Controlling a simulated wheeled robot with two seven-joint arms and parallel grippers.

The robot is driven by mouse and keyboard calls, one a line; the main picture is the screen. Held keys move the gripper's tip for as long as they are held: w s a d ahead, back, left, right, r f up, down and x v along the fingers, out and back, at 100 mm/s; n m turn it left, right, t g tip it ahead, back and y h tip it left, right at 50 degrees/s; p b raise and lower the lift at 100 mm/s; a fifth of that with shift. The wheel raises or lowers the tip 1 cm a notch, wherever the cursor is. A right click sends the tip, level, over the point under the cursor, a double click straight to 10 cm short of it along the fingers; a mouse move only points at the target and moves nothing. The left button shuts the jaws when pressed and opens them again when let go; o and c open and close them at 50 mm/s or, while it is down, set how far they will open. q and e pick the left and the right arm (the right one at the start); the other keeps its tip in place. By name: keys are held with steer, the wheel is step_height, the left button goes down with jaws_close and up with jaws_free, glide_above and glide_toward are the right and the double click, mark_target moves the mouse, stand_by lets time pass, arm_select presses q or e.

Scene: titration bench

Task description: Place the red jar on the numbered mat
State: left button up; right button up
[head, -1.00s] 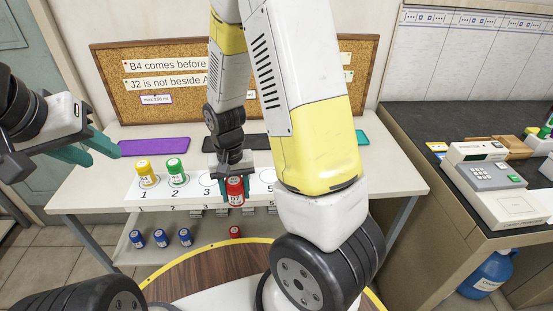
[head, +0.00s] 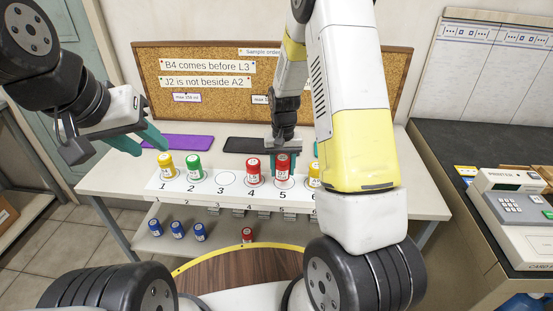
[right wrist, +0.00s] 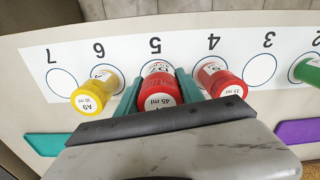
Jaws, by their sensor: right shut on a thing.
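My right gripper (head: 283,165) is shut on a red jar (head: 283,172) at spot 5 of the white numbered mat (head: 226,195). The jar is upright; I cannot tell whether its base touches the mat. In the right wrist view this jar (right wrist: 157,92) reads 45 ml and sits between the teal fingers. Another red jar (head: 254,172) stands on spot 4. A yellow jar (head: 166,165) stands on spot 1, a green jar (head: 194,168) on spot 2 and a yellow jar (right wrist: 92,96) at spot 6. Spots 3 and 7 are bare. My left gripper (head: 140,139) is open and empty.
Behind the mat lie a purple pad (head: 176,142) and a black pad (head: 246,145). A corkboard (head: 215,98) with clue strips stands behind. Blue jars (head: 178,229) and a red jar (head: 247,235) sit on the lower shelf. A counter with a printer (head: 515,205) is at right.

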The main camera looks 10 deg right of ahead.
mark_target(284, 174)
steer(key=shift+w+d+f, duration=0.1)
steer(key=shift+w+d, duration=0.25)
steer(key=shift+w, duration=0.2)
steer(key=shift+w+d+f, duration=0.1)
steer(key=shift+w+f, duration=0.05)
steer(key=shift+f, duration=0.75)
steer(key=shift+w+d+f, duration=0.1)
steer(key=shift+f, duration=0.75)
steer(key=shift+f, duration=0.15)
steer(key=o, duration=1.4)
